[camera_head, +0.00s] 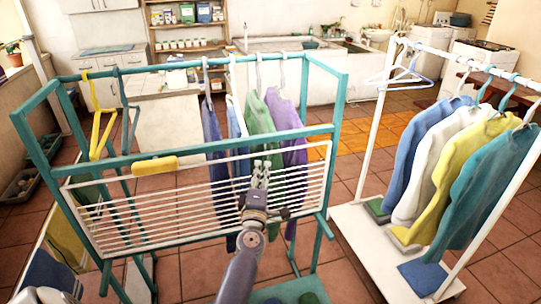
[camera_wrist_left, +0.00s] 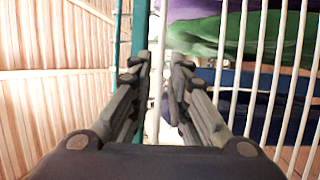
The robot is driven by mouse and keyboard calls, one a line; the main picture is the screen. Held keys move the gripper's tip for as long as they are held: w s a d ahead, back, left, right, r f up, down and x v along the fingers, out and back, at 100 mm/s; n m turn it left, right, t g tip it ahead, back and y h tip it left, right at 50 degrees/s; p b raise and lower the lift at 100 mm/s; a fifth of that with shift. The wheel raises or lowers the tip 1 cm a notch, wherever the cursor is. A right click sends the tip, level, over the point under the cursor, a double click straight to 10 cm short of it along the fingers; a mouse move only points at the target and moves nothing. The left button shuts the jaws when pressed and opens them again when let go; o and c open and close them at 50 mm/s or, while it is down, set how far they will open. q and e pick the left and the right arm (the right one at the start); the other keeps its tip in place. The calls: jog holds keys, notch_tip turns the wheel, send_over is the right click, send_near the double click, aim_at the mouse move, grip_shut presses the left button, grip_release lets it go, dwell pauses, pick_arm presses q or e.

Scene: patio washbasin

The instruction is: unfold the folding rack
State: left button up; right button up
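The folding rack (camera_head: 146,213) is a panel of thin white bars on the front of a teal frame (camera_head: 190,157). It slopes in front of the frame, with its lower edge low at the left. My left gripper (camera_head: 261,172) is in front of the right part of the panel in the head view. In the left wrist view, its two fingers (camera_wrist_left: 164,70) stand apart, with a white bar (camera_wrist_left: 154,110) showing between them. I cannot tell whether they touch the bar. A teal bar lies just beside the left finger. My right gripper is not in view.
Clothes on hangers, including a green shirt (camera_head: 259,112) and a purple one (camera_head: 288,120), hang behind the panel. A yellow piece (camera_head: 155,166) sits near its upper edge. A white garment rack (camera_head: 371,262) with several shirts stands at the right. Tiled floor shows between the racks.

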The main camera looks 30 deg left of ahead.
pick_arm(q)
jog(key=x, duration=0.7)
jog(key=shift+f, duration=0.15)
jog(key=shift+d, duration=0.1)
grip_shut()
